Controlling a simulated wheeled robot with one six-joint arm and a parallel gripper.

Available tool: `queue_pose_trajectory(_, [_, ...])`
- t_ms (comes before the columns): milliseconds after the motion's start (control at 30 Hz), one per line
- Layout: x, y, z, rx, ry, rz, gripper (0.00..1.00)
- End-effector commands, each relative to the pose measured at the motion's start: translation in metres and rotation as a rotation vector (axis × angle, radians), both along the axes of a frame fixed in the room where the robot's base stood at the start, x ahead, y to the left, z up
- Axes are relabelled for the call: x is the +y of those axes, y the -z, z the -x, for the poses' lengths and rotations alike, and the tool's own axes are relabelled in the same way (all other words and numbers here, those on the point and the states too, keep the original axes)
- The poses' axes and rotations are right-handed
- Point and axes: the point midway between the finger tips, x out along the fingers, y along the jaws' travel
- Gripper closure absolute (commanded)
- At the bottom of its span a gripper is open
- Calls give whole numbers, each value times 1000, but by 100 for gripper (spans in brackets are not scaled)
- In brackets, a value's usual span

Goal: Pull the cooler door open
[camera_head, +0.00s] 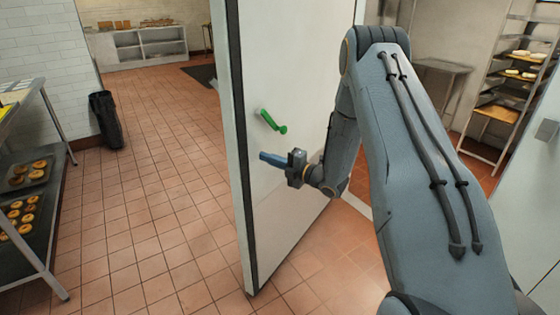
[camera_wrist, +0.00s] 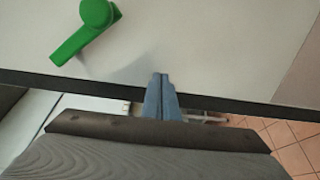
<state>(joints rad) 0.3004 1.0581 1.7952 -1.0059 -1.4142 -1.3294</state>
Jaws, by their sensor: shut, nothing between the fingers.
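The cooler door (camera_head: 290,60) is a tall pale panel with a dark edge strip, standing swung out from the opening at right. A green lever handle (camera_head: 272,122) sits on its visible face; it also shows at the upper left of the wrist view (camera_wrist: 85,32). My gripper (camera_head: 265,157) is on the same side as that face, just below the handle and apart from it. Its blue fingers (camera_wrist: 161,95) are together and hold nothing. In the wrist view they overlap the door's dark edge strip; I cannot tell whether they touch the door.
Beyond the door at right, a rack (camera_head: 495,115) holds trays of bagels, with a small metal table (camera_head: 443,68) nearby. At left are a bagel rack (camera_head: 45,235) and a black bin (camera_head: 105,120). The tiled floor (camera_head: 150,215) left of the door is clear.

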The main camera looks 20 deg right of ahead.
Motion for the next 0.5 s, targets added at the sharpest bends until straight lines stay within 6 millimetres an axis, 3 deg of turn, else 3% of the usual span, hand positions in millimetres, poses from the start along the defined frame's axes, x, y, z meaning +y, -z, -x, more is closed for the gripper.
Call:
queue_pose_trajectory(200, [16, -1, -19, 1, -1, -1, 100])
queue_pose_trajectory(500, [20, 1, -25, 2, 2, -1, 100])
